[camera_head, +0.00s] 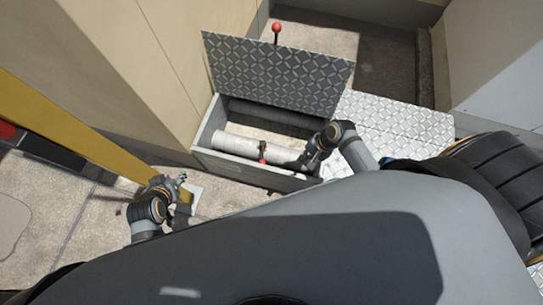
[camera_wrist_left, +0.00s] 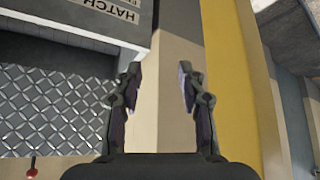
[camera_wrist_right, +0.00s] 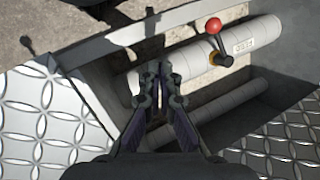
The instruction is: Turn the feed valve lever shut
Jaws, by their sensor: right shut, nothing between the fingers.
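The feed valve lever (camera_wrist_right: 215,31) has a red ball on a dark arm with an orange base. It is on the pale pipe (camera_wrist_right: 180,62) inside the open floor box and shows small in the head view (camera_head: 262,153). I cannot tell whether its arm stands up or lies across the pipe. My right gripper (camera_head: 304,160) is shut and empty, low over the pipe. It also shows in the right wrist view (camera_wrist_right: 160,72), left of the lever and apart from it. My left gripper (camera_wrist_left: 160,80) is open and empty, outside the box at the left of the head view.
The box's diamond-plate lid (camera_head: 275,75) stands open behind the box; a red-knobbed stalk (camera_head: 277,30) shows above it. The box rim (camera_head: 245,172) surrounds the pipe. A second pipe (camera_wrist_right: 210,115) runs beside it. A yellow post (camera_head: 75,125) and beige wall (camera_head: 140,60) lie left.

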